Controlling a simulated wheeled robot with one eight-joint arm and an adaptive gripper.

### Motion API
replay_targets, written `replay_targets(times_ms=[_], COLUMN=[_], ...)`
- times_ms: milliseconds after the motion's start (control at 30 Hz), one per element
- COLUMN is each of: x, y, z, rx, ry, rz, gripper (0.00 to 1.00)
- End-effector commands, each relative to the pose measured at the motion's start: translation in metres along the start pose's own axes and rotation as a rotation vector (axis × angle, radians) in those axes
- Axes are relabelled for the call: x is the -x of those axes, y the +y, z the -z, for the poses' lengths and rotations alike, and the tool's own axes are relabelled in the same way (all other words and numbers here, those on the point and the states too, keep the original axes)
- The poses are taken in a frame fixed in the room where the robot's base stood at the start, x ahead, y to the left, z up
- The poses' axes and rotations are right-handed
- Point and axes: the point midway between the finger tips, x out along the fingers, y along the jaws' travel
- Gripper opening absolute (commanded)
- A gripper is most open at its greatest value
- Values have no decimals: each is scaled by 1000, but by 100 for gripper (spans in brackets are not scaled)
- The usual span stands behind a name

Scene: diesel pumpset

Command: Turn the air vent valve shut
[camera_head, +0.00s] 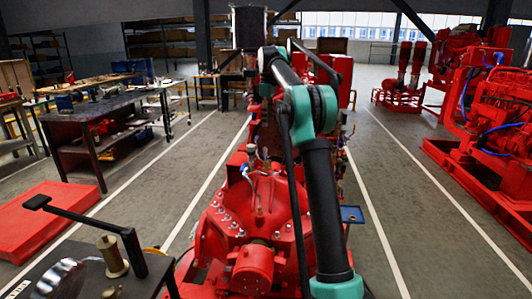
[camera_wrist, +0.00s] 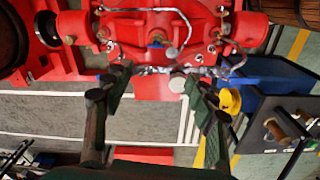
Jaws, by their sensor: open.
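The red pump (camera_head: 262,225) stands in front of me in the head view, with bolts and thin metal pipes on its casing. It also fills the top of the wrist view (camera_wrist: 155,88). A small brass and blue fitting (camera_wrist: 157,42) sits at the top centre of the wrist view, below a curved pipe. It may be the air vent valve, but I cannot tell for sure. My gripper (camera_wrist: 150,82) is open, its two dark fingers spread apart with nothing between them. The fitting lies above the gap between the fingertips in the picture. I cannot make out the gripper in the head view.
A dark workbench (camera_head: 105,125) with tools stands at the left, near a red slab (camera_head: 50,215) on the floor. A dark table with brass parts (camera_head: 112,257) is at the lower left. Red engines (camera_head: 495,115) stand at the right. Floor aisles beside the pump are clear.

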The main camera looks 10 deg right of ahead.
Motion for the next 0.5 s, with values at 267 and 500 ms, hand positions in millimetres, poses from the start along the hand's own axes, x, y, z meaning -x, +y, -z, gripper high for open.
replay_targets(times_ms=[267,500], x=[7,-6], y=[14,14], z=[12,13], rx=[117,125], ry=[-16,-17], rz=[32,34], gripper=[57,57])
